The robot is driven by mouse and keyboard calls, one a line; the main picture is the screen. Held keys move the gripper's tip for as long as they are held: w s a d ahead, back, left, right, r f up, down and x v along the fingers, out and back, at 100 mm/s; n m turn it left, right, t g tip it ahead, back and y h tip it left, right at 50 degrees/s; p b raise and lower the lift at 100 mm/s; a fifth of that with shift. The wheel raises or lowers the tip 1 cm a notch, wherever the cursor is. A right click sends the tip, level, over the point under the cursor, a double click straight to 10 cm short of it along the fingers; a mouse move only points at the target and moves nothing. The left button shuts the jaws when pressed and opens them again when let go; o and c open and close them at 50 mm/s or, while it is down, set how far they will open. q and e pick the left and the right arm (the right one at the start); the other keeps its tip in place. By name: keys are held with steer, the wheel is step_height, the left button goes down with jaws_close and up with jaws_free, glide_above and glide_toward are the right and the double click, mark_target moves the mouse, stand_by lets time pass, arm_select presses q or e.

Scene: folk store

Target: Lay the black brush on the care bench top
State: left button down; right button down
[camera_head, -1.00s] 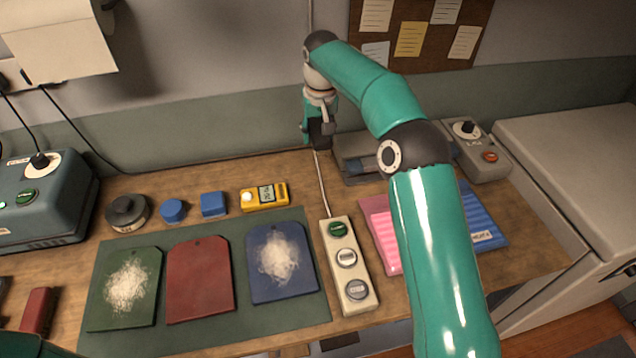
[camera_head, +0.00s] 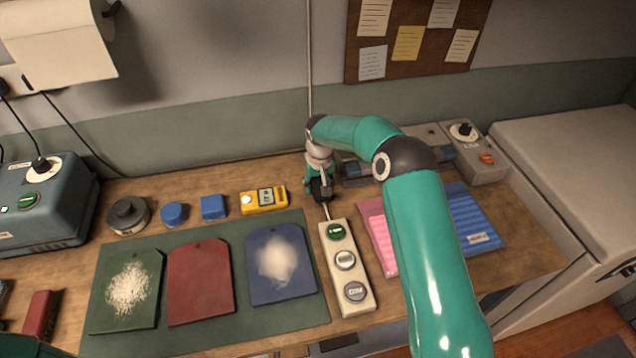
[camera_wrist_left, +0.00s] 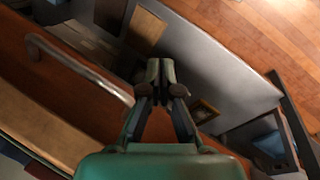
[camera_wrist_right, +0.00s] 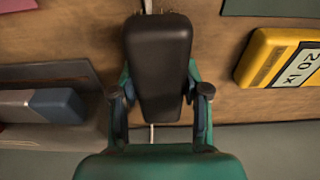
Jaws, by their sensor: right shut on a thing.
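The black brush (camera_wrist_right: 160,65) is between the fingers of my right gripper (camera_wrist_right: 160,95), which is shut on it. In the head view, the right gripper (camera_head: 320,186) is low over the back of the wooden care bench top (camera_head: 230,172), behind the button strip. The brush is dark and small there (camera_head: 322,194), partly hidden by the gripper. I cannot tell whether it touches the wood. My left gripper (camera_wrist_left: 160,78) is shut and empty in the left wrist view, away from the bench top.
The button strip (camera_head: 348,270) stands just in front of the right gripper. Green, red (camera_head: 200,285) and blue boards lie on a mat.

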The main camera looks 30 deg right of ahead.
mark_target(320, 185)
steer(key=shift+f, duration=0.15)
steer(key=shift+f, duration=0.1)
steer(key=c, duration=0.6)
jaws_free()
steer(key=shift+o, duration=0.2)
steer(key=shift+r, duration=0.4)
step_height(320, 185, up, 11)
steer(key=s+b, duration=0.1)
steer(key=b, duration=0.1)
steer(key=shift+s+a+r, duration=0.15)
steer(key=shift+s+a, duration=0.1)
steer(key=shift+s, duration=0.15)
